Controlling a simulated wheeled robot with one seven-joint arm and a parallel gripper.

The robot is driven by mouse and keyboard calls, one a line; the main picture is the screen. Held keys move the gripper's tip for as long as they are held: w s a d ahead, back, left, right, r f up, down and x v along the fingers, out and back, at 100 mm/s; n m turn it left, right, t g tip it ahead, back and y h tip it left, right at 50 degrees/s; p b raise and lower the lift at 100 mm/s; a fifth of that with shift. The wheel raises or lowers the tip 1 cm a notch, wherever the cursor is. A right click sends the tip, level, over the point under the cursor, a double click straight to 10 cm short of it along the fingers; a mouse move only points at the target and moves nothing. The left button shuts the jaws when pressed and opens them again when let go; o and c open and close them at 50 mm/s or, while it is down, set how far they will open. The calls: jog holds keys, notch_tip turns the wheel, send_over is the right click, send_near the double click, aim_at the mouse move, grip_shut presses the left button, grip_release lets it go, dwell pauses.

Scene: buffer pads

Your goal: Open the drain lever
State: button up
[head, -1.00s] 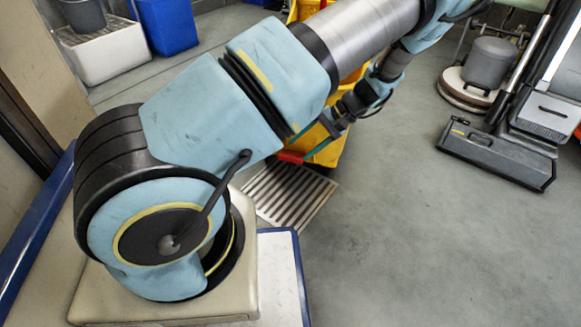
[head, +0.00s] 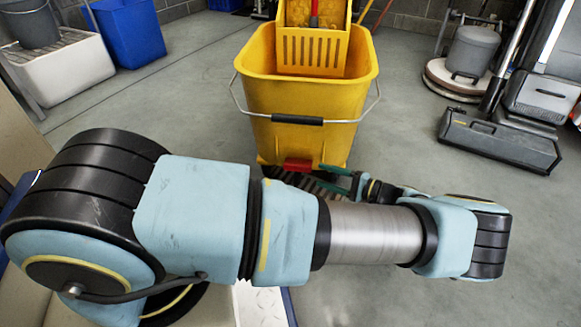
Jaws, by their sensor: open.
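The yellow mop bucket (head: 255,125) stands upright on the floor in the upper middle of the head view. The red drain lever (head: 298,165) sits low on its near side, under the black-gripped handle. My gripper (head: 325,179) is open, just right of and slightly below the lever, with its teal fingers pointing left toward it. A small gap shows between the upper finger and the lever. The lower finger is partly hidden behind my arm.
A slatted floor drain (head: 290,182) lies under the bucket, mostly hidden. Blue bins (head: 128,30) and a white basin (head: 62,75) stand at upper left. A floor machine (head: 500,140) stands at right. The floor at lower right is clear.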

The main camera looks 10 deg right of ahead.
aim_at(304, 170)
jog(key=b+x, duration=0.2)
jog(key=x, duration=0.8)
jog(key=shift+c, duration=0.2)
grip_shut()
